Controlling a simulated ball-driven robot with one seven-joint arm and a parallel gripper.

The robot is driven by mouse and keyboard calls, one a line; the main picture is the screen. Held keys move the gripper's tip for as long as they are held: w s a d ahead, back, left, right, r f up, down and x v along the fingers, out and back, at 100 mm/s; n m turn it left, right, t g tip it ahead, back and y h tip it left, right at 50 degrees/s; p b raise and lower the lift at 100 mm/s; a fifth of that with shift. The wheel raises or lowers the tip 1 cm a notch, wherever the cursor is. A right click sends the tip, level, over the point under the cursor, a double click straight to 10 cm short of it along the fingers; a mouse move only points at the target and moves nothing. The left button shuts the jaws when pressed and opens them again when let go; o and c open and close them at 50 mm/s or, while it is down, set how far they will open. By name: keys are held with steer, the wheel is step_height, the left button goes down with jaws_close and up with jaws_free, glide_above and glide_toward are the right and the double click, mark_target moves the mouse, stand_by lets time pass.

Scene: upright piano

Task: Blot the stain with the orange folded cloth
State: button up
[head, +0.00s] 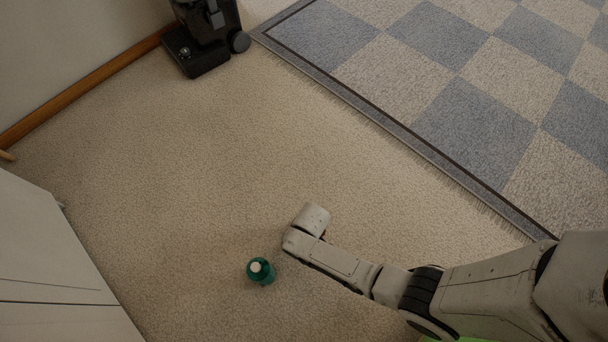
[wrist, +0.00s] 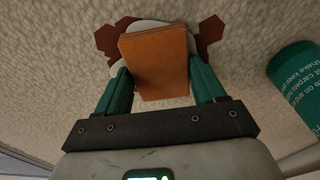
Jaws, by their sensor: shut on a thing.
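The orange folded cloth (wrist: 158,58) is held between the two green fingers of my gripper (wrist: 158,70) in the wrist view. Behind the cloth lies a dark red, jagged-edged patch (wrist: 210,34), which looks like the stain, showing on both sides of the cloth. A pale rounded patch (wrist: 147,26) lies between the red parts. The cloth covers their middle, and I cannot tell if it touches them. In the head view my wrist hides the fingers, the cloth and the red patch.
A green bottle with a white cap (head: 261,271) stands on the beige carpet (head: 180,170), left of my wrist; it also shows in the wrist view (wrist: 298,90). A black upright device (head: 205,40) stands at the back. A checkered rug (head: 470,120) lies right. A white panel (head: 50,265) is at left.

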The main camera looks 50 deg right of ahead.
stand_by(0.4)
steer(key=shift+r+p, duration=3.45)
steer(key=shift+p, duration=0.1)
